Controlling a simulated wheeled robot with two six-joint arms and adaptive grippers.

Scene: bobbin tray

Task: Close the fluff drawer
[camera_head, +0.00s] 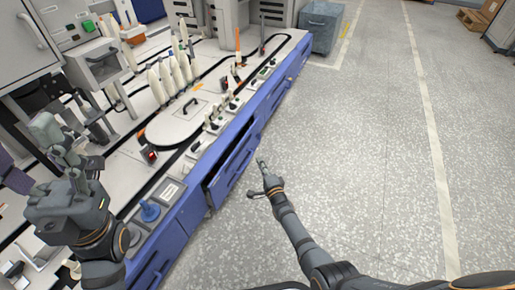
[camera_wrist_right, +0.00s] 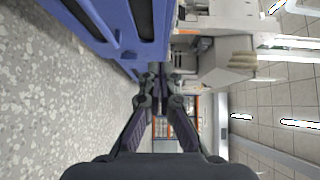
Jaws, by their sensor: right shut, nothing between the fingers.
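The fluff drawer (camera_head: 231,168) is a blue drawer in the blue front of the long machine. It stands partly out, with a dark gap along its top and near end. My right gripper (camera_head: 261,163) is shut and empty, just in front of the drawer on the aisle side, apparently apart from it. In the right wrist view my right gripper (camera_wrist_right: 160,77) has its fingers together, with blue panelling (camera_wrist_right: 110,30) at the upper left. My left gripper (camera_head: 68,150) is above the machine's near left part; its finger opening is unclear.
The machine top carries several white bobbins (camera_head: 172,75), a round white plate (camera_head: 185,120) and a blue peg (camera_head: 150,209). A grey-blue bin (camera_head: 320,27) stands beyond the machine's far end. The speckled floor (camera_head: 350,140) right of the machine is clear.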

